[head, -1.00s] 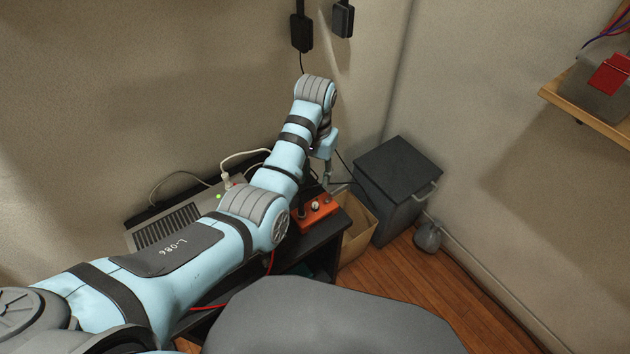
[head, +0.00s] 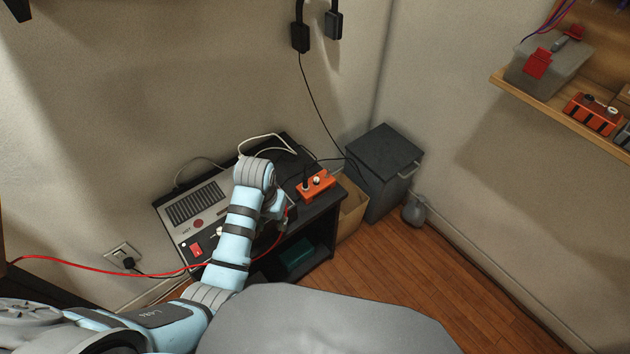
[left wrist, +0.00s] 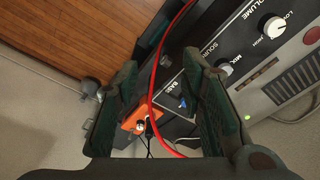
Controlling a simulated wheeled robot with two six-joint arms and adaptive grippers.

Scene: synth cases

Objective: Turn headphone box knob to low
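An orange box (head: 326,188) with a pale round knob (head: 317,180) and a black plug sits on the right end of the dark stand in the head view. No label is readable on it. In the left wrist view the orange box (left wrist: 127,124) shows between the fingers, farther off, with its knob (left wrist: 140,125); the knob's setting is too small to read. My left gripper (left wrist: 160,68) is open, with its dark green finger pads wide apart and nothing gripped. In the head view the left gripper (head: 281,208) is left of the orange box and apart from it.
A grey panel device (head: 181,212) beside the arm has a knob marked VOLUME (left wrist: 272,27), LOW and HIGH. A red cable (left wrist: 152,105) crosses in front of the open fingers. A grey bin (head: 385,165) stands to the right. Another orange box (head: 592,113) is on the wall shelf.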

